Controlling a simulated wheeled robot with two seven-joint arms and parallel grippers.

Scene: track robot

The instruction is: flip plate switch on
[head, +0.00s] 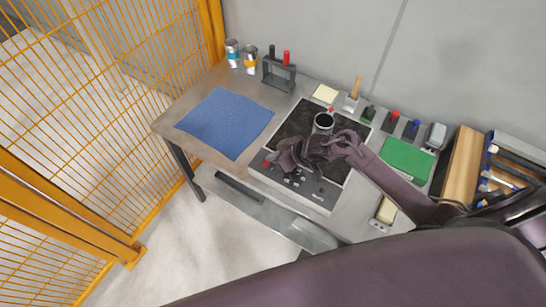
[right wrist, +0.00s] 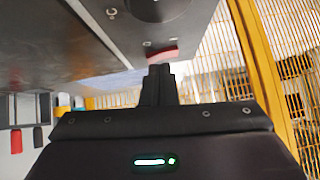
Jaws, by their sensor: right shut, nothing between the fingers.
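The plate (head: 300,118) is a flat unit with a dark top and a grey front panel (head: 312,192) on the table. Its red switch (head: 266,164) sits at the left end of the front panel, and it also shows in the right wrist view (right wrist: 163,53). My right gripper (head: 278,160) reaches across the plate from the right. Its fingers (right wrist: 160,70) are shut and empty, with the tips right by the red switch. I cannot tell whether they touch it. The switch's exact position is too small to read. My left gripper is not in view.
A blue cloth (head: 226,122) lies to the left, a green mat (head: 407,159) to the right. Cans and a tool rack (head: 279,74) stand at the back. A yellow mesh fence (head: 75,130) is at the left.

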